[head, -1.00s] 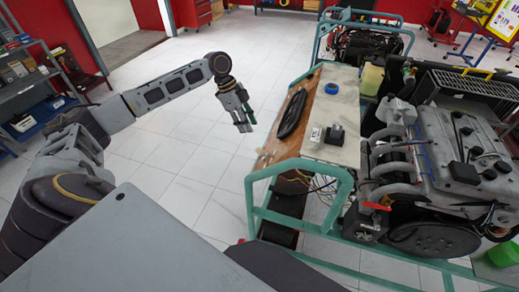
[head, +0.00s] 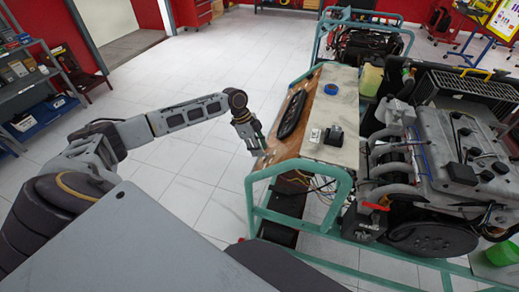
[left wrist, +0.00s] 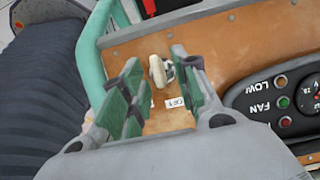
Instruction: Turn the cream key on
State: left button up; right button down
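The cream key (left wrist: 157,71) stands in a switch on the brown wooden panel (left wrist: 235,45) in the left wrist view. A white label reading "OFF" (left wrist: 175,103) is beside it. My left gripper (left wrist: 160,90) is open, its green-padded fingers on either side of the key's line, with the key showing between and just beyond the tips. I cannot tell whether a finger touches it. In the head view my left gripper (head: 257,146) is at the left edge of the panel (head: 275,148), and the key is hidden there. My right gripper is not in view.
A black gauge cluster (left wrist: 290,105) with coloured lamps lies right of the key; it also shows in the head view (head: 291,113). A green tube frame (head: 300,165) borders the panel. The engine (head: 460,150) stands to the right. Open floor (head: 190,190) lies left.

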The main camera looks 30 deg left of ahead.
pick_arm(q)
jog(key=shift+d+f, duration=0.25)
jog(key=shift+f, duration=0.3)
grip_shut()
jog(key=shift+m, duration=0.3)
jog(key=shift+s+m+t+p, duration=0.15)
jog(key=shift+m+t+p, duration=0.55)
jog(key=shift+m, duration=0.5)
jog(key=m+t, duration=0.2)
jog(key=m, duration=0.1)
jog(key=shift+m, duration=0.4)
